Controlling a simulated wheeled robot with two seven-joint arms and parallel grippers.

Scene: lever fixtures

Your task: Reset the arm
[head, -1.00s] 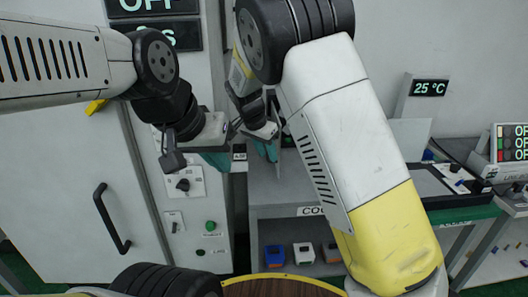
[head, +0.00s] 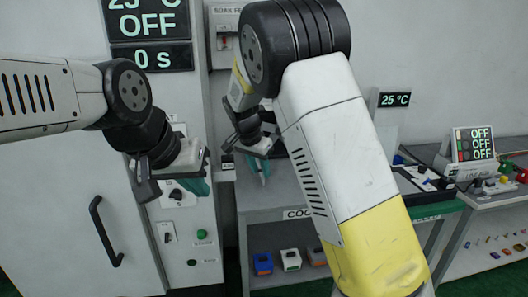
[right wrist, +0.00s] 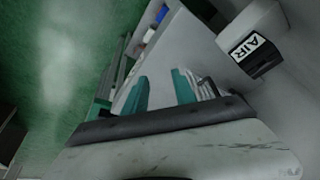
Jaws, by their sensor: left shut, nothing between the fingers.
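My left gripper (head: 197,187), with teal fingers, hangs shut and empty in front of the cabinet's control panel in the head view. It overlaps the dark rotary knob (head: 176,194); I cannot tell whether they touch. My right arm (head: 335,140), white, black and yellow, reaches up and bends over at the middle of the head view. My right gripper (head: 259,170) points down over the grey bench. In the right wrist view its two teal fingers (right wrist: 165,90) stand apart with nothing held between them.
A tall white cabinet with a black handle (head: 103,232) stands at left, with an OFF display (head: 150,22). The grey bench (head: 275,190) has several small boxes below. A 25 °C display (head: 395,99) and an OFF panel (head: 472,144) stand at right. An AIR label (right wrist: 248,46) shows in the wrist view.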

